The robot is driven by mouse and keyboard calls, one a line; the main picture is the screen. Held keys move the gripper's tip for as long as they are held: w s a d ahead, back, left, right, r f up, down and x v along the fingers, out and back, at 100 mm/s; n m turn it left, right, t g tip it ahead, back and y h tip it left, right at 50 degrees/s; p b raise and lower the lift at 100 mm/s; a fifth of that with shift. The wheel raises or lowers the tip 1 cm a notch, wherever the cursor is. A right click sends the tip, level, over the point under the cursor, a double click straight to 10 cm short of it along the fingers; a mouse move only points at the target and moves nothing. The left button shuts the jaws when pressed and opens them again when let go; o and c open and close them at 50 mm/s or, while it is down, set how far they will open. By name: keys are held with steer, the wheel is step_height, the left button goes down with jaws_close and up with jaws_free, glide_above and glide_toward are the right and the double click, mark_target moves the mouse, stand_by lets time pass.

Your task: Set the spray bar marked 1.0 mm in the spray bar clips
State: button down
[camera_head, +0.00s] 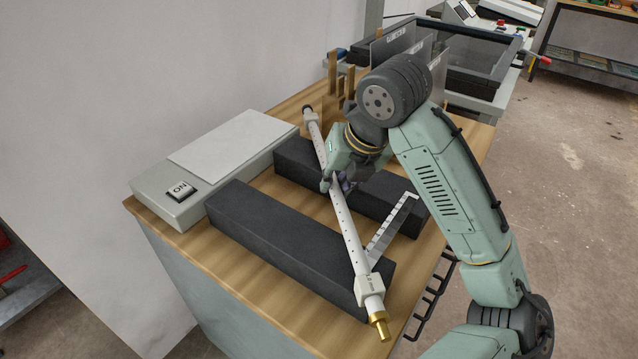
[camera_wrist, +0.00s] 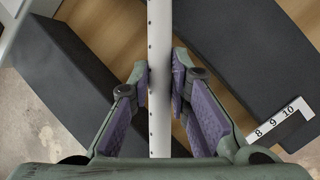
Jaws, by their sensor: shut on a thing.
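A long white spray bar (camera_head: 345,218) with a row of small holes runs slantwise over the bench in the head view. It has a brass end fitting (camera_head: 379,325) at the near end and a white block with a small mark (camera_head: 370,287), too small to read surely. My gripper (camera_head: 333,183) is shut on the bar near its middle. In the wrist view the bar (camera_wrist: 160,50) passes upright between my two fingers (camera_wrist: 162,80). The bar appears above the dark blocks; I cannot tell whether it touches them. I cannot make out the spray bar clips.
Two dark foam blocks (camera_head: 290,244) lie on the wooden bench (camera_head: 270,187). A marked square ruler (camera_head: 392,228) lies beside the bar. A white box with an ON label (camera_head: 180,190) stands left. Wooden uprights (camera_head: 334,85), upright plates (camera_head: 392,45) and a dark-framed tank (camera_head: 480,62) stand behind.

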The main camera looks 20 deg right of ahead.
steer(key=shift+f, duration=0.2)
steer(key=shift+r, duration=0.1)
steer(key=shift+f, duration=0.2)
steer(key=c, duration=1.5)
jaws_free()
steer(key=shift+s+d+r, duration=0.1)
steer(key=shift+r, duration=0.05)
steer(key=b+v, duration=0.1)
steer(key=v, duration=0.9)
steer(key=shift+s+r, duration=0.15)
steer(key=shift+r, duration=0.05)
